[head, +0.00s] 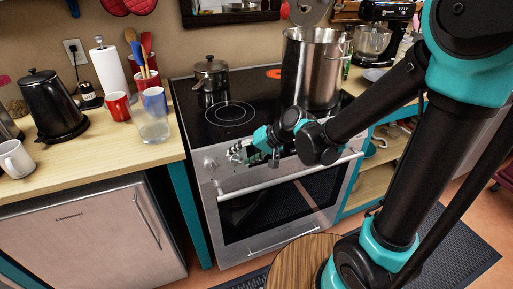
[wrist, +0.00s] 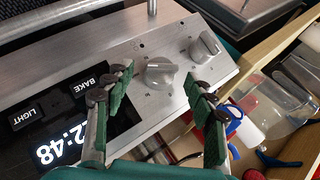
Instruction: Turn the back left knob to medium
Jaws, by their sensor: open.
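The stove (head: 225,190) has its control panel along the front edge. In the wrist view, two silver knobs show on the panel: an inner knob (wrist: 159,72) beside the display and an outer knob (wrist: 206,45) nearer the panel's end. My gripper (wrist: 160,82) is open, its green-padded fingers on either side of the inner knob, with visible gaps; I cannot tell whether the tips touch the panel. In the head view, my gripper (head: 238,154) is at the panel's left part and hides some of it; the outer knob (head: 210,163) shows left of it. Knob markings are too small to read.
A lidded pot (head: 211,76) stands on the back left burner and a tall steel pot (head: 312,75) on the right. An orange-red patch (head: 273,73) shows at the back. The oven handle (head: 290,177) runs below the panel. A glass pitcher (head: 152,122) stands near the left counter's edge.

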